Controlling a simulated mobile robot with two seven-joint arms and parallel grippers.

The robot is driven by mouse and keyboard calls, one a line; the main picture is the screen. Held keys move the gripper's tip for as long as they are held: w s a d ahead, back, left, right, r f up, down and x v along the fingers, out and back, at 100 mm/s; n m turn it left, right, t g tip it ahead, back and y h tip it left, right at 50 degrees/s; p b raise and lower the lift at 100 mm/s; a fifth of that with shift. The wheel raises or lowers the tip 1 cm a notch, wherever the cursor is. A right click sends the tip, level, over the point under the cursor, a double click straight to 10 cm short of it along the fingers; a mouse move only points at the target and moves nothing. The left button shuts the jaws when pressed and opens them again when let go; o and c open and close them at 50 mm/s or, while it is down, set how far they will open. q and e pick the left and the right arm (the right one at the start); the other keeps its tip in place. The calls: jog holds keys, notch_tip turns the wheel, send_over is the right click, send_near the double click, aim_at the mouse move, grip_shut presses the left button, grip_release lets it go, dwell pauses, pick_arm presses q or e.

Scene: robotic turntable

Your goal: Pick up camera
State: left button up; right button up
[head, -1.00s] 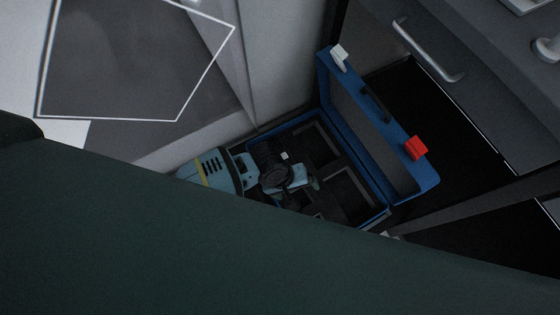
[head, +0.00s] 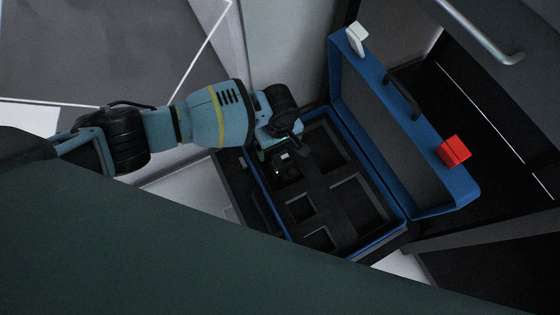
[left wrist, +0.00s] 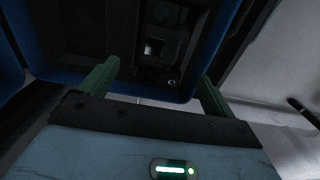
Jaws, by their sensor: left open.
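A blue case (head: 378,188) stands open, with dark foam compartments inside. A dark camera (head: 287,170) with a small pale patch lies in the compartment at its upper left. In the left wrist view the camera (left wrist: 155,48) shows at the top centre, dark and hard to outline. My left gripper (head: 268,148) is over the case's upper left edge, close beside the camera. In the left wrist view its two green fingers (left wrist: 160,72) are apart with nothing between them, and the camera lies beyond their tips. My right gripper is not in view.
The case lid (head: 405,140) stands raised on the right, with a black handle (head: 403,95), a red block-like part (head: 454,151) and a white one (head: 357,38). The other foam compartments look empty. A grey drawer front with a metal handle (head: 480,30) is at the upper right.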

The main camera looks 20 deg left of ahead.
aim_at(280, 156)
pick_arm(q)
jog(key=shift+f, duration=0.65)
jog(key=f+b, duration=0.3)
jog(key=f, duration=0.1)
jog(key=shift+s+f, duration=0.15)
jog(key=shift+s, duration=0.05)
jog(key=shift+f+b, duration=0.3)
jog(key=shift+f, duration=0.05)
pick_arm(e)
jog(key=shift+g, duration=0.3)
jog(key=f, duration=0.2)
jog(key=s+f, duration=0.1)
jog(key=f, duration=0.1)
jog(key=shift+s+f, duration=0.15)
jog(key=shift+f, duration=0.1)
pick_arm(q)
jog(key=shift+r, duration=0.1)
jog(key=shift+c, duration=0.4)
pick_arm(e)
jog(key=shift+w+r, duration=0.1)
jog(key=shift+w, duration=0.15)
pick_arm(q)
jog(key=c, duration=1)
grip_shut()
jog(key=shift+d, duration=0.1)
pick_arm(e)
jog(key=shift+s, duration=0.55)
